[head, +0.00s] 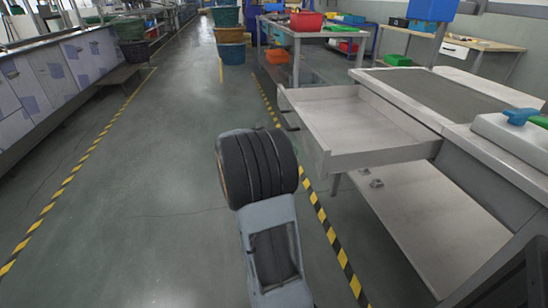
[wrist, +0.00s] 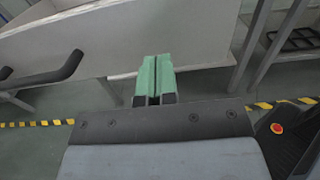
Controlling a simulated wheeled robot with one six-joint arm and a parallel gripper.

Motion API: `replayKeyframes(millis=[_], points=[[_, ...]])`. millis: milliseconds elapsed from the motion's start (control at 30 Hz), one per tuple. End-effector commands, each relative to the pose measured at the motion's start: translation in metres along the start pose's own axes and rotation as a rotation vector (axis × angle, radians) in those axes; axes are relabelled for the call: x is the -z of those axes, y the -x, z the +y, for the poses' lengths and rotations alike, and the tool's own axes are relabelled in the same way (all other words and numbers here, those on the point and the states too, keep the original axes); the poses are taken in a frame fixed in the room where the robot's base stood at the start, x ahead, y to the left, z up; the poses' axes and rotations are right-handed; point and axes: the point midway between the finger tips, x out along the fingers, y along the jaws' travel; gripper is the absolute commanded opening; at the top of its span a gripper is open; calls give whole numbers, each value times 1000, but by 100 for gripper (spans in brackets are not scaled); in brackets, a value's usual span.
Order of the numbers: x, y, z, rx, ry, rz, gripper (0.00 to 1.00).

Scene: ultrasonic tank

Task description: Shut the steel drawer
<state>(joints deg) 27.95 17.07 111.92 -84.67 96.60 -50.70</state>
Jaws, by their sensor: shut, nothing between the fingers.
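The steel drawer (head: 358,118) stands pulled out from the bench at the right of the head view, its tray empty. Its grey wall (wrist: 190,35) fills the upper part of the wrist view. A dark bar handle (wrist: 45,78) shows at the left of the wrist view, left of my gripper. My gripper (wrist: 154,62) has green fingers, shut together with nothing between them. They overlap the lower edge of the drawer's panel in the picture; I cannot tell whether they touch it. In the head view my own arm hides the gripper.
The bench (head: 440,92) has a lower shelf (head: 425,215) under the drawer. A white box with a blue handle (head: 518,117) sits on its right. Another table (head: 325,32) with a red bin (head: 306,21) stands behind. The aisle floor (head: 150,200) at left is clear.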

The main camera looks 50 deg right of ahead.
Motion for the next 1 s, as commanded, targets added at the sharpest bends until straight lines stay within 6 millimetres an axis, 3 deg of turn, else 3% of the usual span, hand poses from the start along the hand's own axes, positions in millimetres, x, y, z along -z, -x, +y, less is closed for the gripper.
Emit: replayKeyframes(millis=[300,1000], points=[[1,-34,0,2,-1,1,0],[-2,-44,2,-15,2,1,0]])
